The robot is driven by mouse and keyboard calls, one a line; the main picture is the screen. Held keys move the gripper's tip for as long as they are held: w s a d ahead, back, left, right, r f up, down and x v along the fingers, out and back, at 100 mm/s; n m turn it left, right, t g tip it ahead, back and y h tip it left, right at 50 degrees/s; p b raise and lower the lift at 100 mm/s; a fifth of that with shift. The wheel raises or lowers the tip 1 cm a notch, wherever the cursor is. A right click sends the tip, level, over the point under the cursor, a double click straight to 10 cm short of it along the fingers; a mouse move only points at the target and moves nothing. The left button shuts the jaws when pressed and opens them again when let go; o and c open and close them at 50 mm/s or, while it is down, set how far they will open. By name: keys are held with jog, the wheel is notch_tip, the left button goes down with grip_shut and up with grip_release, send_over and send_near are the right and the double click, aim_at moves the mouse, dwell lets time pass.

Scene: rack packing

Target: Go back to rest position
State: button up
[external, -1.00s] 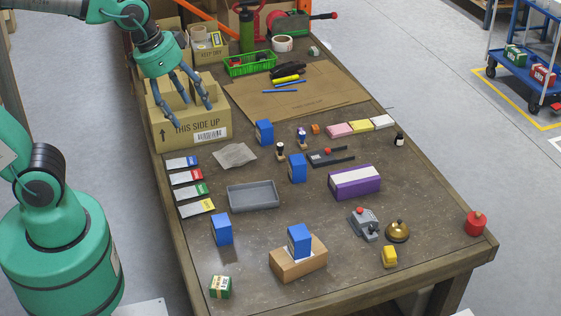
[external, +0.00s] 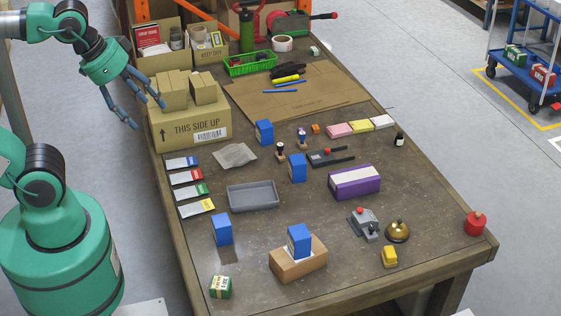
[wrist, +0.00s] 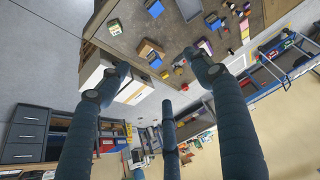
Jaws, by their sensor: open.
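My gripper (external: 136,104) is open and empty at the upper left of the external view. Its blue-grey fingers are spread beside the left edge of the workbench (external: 345,255), close to the cardboard box marked THIS SIDE UP (external: 178,128). From this angle one finger lies near the box's upper left corner; I cannot tell the exact gap. In the wrist view my spread fingers (wrist: 160,90) hold nothing between them. Past them the bench (wrist: 135,20) shows at the top, tilted.
Several blue boxes (external: 222,230) stand on the bench, one on a small brown carton (external: 299,262). A grey tray (external: 258,206) lies mid-bench. A green basket (external: 245,70) and cartons stand at the back. The floor left of the bench is clear.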

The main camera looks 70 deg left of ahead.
notch_tip(320, 180, down, 2)
jog(key=shift+f+b, duration=0.2)
jog(key=shift+b, duration=0.85)
